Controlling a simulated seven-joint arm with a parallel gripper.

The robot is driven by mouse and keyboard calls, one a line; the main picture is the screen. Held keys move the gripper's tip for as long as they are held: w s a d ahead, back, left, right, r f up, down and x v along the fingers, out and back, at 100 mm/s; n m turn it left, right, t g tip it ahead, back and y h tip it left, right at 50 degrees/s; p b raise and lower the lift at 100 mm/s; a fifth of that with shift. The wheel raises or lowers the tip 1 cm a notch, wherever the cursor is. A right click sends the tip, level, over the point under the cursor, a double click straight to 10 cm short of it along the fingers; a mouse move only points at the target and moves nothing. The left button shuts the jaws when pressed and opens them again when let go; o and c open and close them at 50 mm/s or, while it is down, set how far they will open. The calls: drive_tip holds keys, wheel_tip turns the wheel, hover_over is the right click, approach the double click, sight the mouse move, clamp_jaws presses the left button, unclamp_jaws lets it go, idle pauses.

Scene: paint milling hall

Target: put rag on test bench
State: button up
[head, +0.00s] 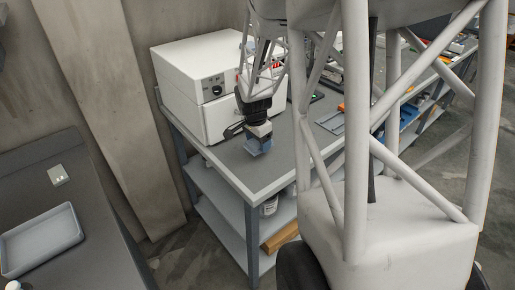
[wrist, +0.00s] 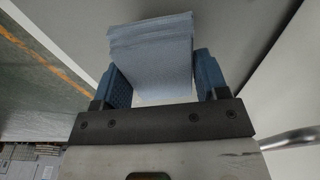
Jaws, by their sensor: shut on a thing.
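The rag (wrist: 150,55) is a folded pale blue-grey cloth stack. In the wrist view it sits between the two blue finger pads of my gripper (wrist: 155,85), which is shut on it. In the head view my gripper (head: 258,140) points down over the grey top of the test bench (head: 265,175), in front of the white box. The rag also shows there as a small blue piece (head: 256,149) under the fingers. I cannot tell whether it touches the bench top.
A white box-shaped instrument (head: 205,85) with a dial stands on the bench close behind my gripper. Tools and parts lie farther right along the bench, partly hidden by my arm. The front corner of the bench top is clear. A dark table with a grey tray (head: 42,240) is at left.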

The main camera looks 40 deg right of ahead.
sight(258, 148)
drive_tip(key=shift+f, duration=0.1)
drive_tip(key=shift+f, duration=1.65)
drive_tip(key=shift+f, duration=0.15)
drive_tip(key=o, duration=0.9)
drive_tip(key=r, duration=0.3)
drive_tip(key=a+r, duration=0.1)
drive_tip(key=r, duration=0.7)
drive_tip(key=shift+a+r, duration=0.25)
drive_tip(key=shift+r, duration=0.4)
